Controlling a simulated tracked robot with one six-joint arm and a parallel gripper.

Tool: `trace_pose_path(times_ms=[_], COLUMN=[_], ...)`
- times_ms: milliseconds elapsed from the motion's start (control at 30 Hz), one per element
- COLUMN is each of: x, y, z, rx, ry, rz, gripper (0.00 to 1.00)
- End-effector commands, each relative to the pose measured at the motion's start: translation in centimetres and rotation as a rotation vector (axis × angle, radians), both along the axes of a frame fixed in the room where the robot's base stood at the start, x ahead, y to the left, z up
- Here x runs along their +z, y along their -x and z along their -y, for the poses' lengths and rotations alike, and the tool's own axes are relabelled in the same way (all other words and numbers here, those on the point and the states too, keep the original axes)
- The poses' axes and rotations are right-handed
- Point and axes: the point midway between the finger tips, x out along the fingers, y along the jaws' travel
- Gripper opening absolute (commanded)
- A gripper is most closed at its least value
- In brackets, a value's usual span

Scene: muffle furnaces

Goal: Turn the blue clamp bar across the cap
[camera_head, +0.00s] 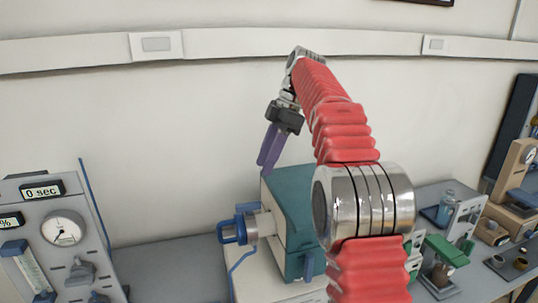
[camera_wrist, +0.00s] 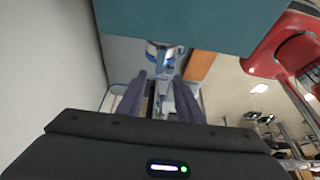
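The blue clamp bar (camera_head: 232,231) is a blue looped handle at the outer end of a silver cylindrical cap (camera_head: 264,225) on the left side of a teal-topped furnace (camera_head: 290,190). My gripper (camera_head: 266,164) has purple fingers and points down, above and a little right of the clamp in the head view, apart from it. In the wrist view my gripper (camera_wrist: 160,80) is open, its fingers apart with nothing held. The blue and silver clamp parts (camera_wrist: 166,54) show beyond the fingertips, small and partly cut off by the teal furnace (camera_wrist: 190,20).
A grey panel with a dial (camera_head: 64,230) and a "0 sec" display stands at left, with a thin blue upright rod (camera_head: 95,205) beside it. More bench equipment (camera_head: 450,215) is at right. The wall behind is clear below the white rail (camera_head: 230,44).

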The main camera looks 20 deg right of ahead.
Motion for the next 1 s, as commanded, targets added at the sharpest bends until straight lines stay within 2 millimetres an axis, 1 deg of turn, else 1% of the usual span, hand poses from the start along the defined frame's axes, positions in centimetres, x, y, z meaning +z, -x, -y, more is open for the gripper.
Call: trace_pose_path(times_ms=[100,233,833,1000], x=[0.8,1.2,1.4,1.7], y=[0.0,0.0,0.1,0.6], z=[0.4,0.6,0.6,0.2], rx=[0.000,0.000,-0.002,-0.044], ry=[0.000,0.001,0.001,0.010], rz=[0.001,-0.001,-0.001,-0.005], gripper=[0.33,0.33,0.33,0.33])
